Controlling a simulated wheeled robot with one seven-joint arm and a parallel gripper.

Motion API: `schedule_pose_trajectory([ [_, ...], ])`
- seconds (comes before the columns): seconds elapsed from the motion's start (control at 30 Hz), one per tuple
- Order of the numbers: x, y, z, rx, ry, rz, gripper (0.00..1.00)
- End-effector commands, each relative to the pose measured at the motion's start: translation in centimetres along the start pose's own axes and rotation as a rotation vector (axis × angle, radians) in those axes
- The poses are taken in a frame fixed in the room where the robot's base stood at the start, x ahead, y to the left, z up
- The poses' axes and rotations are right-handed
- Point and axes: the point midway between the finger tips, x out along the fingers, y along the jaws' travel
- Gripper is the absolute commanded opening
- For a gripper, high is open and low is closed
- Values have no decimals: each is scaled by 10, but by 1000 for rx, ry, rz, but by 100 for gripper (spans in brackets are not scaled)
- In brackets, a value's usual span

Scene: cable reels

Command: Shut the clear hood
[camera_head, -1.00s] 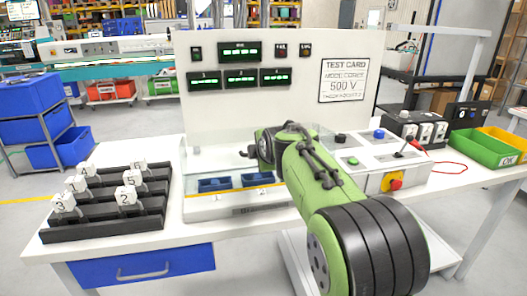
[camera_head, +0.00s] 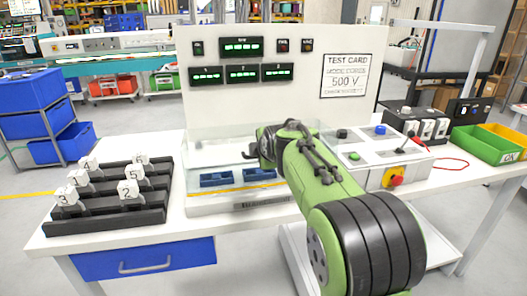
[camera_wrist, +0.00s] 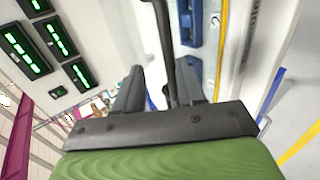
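The clear hood (camera_head: 222,150) is a see-through cover on the white test bench, over two blue fixtures (camera_head: 216,179). Its outline is faint, so I cannot tell its exact angle. My gripper (camera_head: 254,150) is at the right part of the hood in the head view, seen mostly from behind. In the wrist view my gripper's two dark fingers (camera_wrist: 160,88) stand apart. A dark bar (camera_wrist: 164,40), possibly the hood's handle, runs between them, with a gap visible on its left side. Whether the fingers touch it is unclear.
A white panel with green displays (camera_head: 242,74) rises behind the hood. A black rack of numbered white pieces (camera_head: 108,212) stands left. A control box with a red knob (camera_head: 393,177) and green and yellow bins (camera_head: 487,143) are right.

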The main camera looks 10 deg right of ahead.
Motion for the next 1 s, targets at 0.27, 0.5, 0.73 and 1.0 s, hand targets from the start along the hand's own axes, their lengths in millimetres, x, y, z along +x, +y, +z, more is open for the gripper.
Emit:
schedule_pose_trajectory([
  [0.27,-48,4,0,1,2,8,38],
  [0.5,-116,3,0,1,1,5,38],
  [0.73,-154,1,0,0,1,1,38],
  [1.0,-157,0,0,0,0,-1,38],
])
